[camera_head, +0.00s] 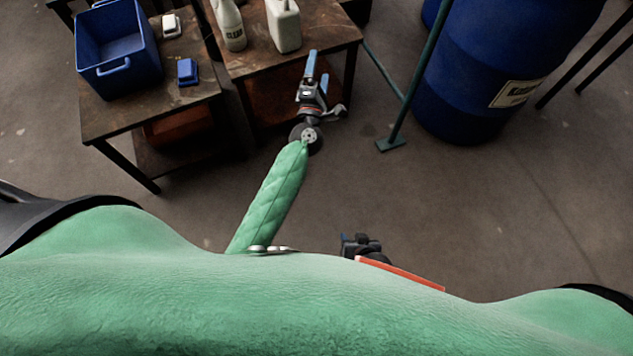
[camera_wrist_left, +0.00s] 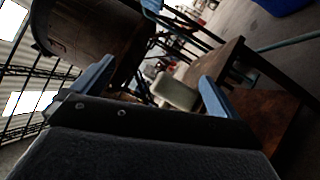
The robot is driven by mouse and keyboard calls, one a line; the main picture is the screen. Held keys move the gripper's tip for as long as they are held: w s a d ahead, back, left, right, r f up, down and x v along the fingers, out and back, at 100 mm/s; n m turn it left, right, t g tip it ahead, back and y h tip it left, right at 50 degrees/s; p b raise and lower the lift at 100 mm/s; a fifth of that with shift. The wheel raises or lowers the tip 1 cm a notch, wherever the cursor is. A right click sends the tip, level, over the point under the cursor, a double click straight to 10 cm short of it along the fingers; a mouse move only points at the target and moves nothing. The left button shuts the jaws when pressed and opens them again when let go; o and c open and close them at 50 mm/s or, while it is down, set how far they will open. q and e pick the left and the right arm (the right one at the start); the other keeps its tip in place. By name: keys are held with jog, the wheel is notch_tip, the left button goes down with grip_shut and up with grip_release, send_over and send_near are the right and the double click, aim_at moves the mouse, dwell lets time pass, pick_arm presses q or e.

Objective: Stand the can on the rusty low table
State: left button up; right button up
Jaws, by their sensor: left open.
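A pale white can (camera_head: 284,28) with a handle on top stands upright on the brown, rusty-looking right table (camera_head: 254,64), near its back edge. It also shows in the left wrist view (camera_wrist_left: 176,91), beyond the fingers and toward the right one. My left gripper (camera_head: 316,70) is at the front right of that table, apart from the can. Its blue fingers are spread with nothing between them, also in the left wrist view (camera_wrist_left: 157,72). My right gripper (camera_head: 360,244) is low, close to my body and mostly hidden, and its fingers cannot be made out.
A white bottle (camera_head: 229,25) stands left of the can. The left table (camera_head: 135,116) holds a blue bin (camera_head: 118,48), a white block (camera_head: 171,26) and a blue block (camera_head: 187,71). A blue drum (camera_head: 470,70) and a green post (camera_head: 412,95) stand right. Floor in front is clear.

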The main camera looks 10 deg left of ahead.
pick_arm(q)
jog(key=s+d+f+m+g+h, duration=0.3)
jog(key=s+d+f+m+g, duration=0.1)
jog(key=s+f+m, duration=0.45)
jog(key=s+d+f+m+g+h, duration=0.35)
jog(key=s+f+m, duration=0.4)
jog(key=f, duration=0.25)
jog(key=s+f+m+g+y, duration=0.1)
jog(key=s+f+m+g, duration=0.2)
jog(key=s+f, duration=0.4)
jog(key=s+a+f+m+g+y, duration=0.1)
jog(key=s+f+m+g, duration=0.2)
jog(key=s+f, duration=0.4)
jog(key=shift+s+a+f+m, duration=0.25)
jog(key=shift+s+m, duration=0.35)
jog(key=shift+s, duration=1.8)
pick_arm(e)
jog(key=shift+w, duration=0.1)
pick_arm(q)
jog(key=shift+g, duration=0.25)
